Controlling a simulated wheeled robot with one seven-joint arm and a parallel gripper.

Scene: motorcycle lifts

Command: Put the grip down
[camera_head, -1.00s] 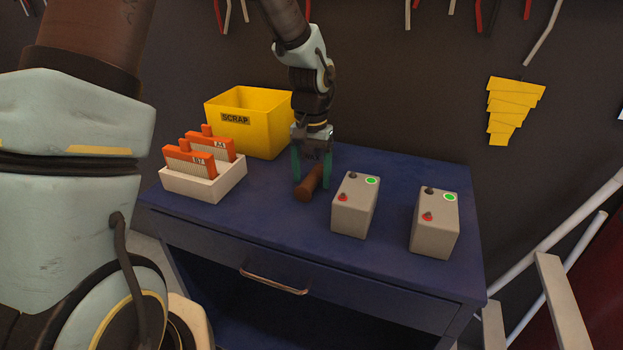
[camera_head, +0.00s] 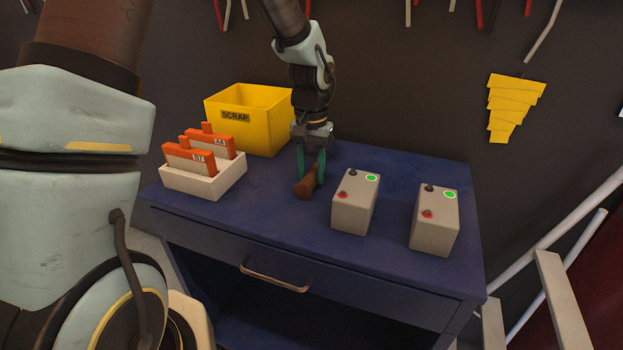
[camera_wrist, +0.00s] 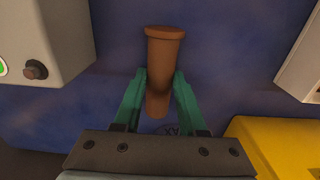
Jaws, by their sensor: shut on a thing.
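The grip is a brown cylinder (camera_head: 304,189) with a flanged end, lying on the blue cabinet top (camera_head: 270,215). It also shows in the wrist view (camera_wrist: 163,60), between the green fingers. My gripper (camera_head: 311,172) points down and is shut on the grip, one finger on each side. In the wrist view my gripper (camera_wrist: 158,95) holds the grip near its plain end; the flanged end sticks out beyond the fingertips. The grip appears to be at the level of the top; whether it touches is hard to tell.
A yellow SCRAP bin (camera_head: 270,133) stands behind left of the grip. A white tray (camera_head: 212,183) with orange-topped cards is left. Two grey boxes with buttons (camera_head: 351,211) (camera_head: 429,228) stand right. The cabinet top in front of the grip is clear.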

